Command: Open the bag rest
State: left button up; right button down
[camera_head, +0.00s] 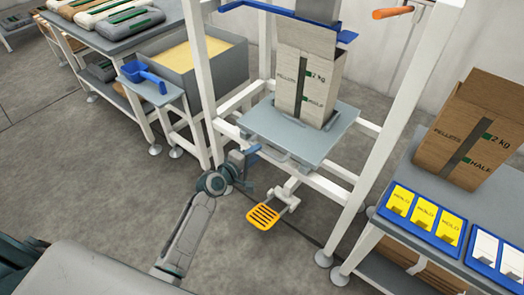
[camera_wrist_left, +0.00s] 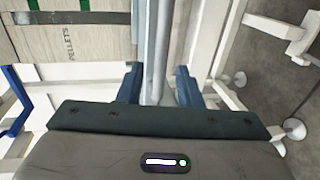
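The bag rest is the grey plate (camera_head: 305,130) in the white frame, with a carton-like bag marked PELLETS (camera_head: 308,88) standing upright on it. The bag also shows in the left wrist view (camera_wrist_left: 75,45). A grey bar runs along the plate's front edge. My left gripper (camera_head: 250,154) is at the plate's front left corner. In the left wrist view its blue fingers (camera_wrist_left: 160,88) stand apart on either side of a grey bar (camera_wrist_left: 158,45). I cannot tell whether they touch it. My right gripper is not in view.
An orange pedal (camera_head: 263,217) sits low below the plate. White posts (camera_head: 199,80) flank the station. A grey bin (camera_head: 195,62) and a blue scoop (camera_head: 143,75) are at left. A table at right holds a box (camera_head: 470,130) and yellow cards (camera_head: 424,216).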

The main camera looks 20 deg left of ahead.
pick_arm(q)
jog(key=shift+x, duration=2)
jog(key=shift+f, duration=0.1)
grip_shut()
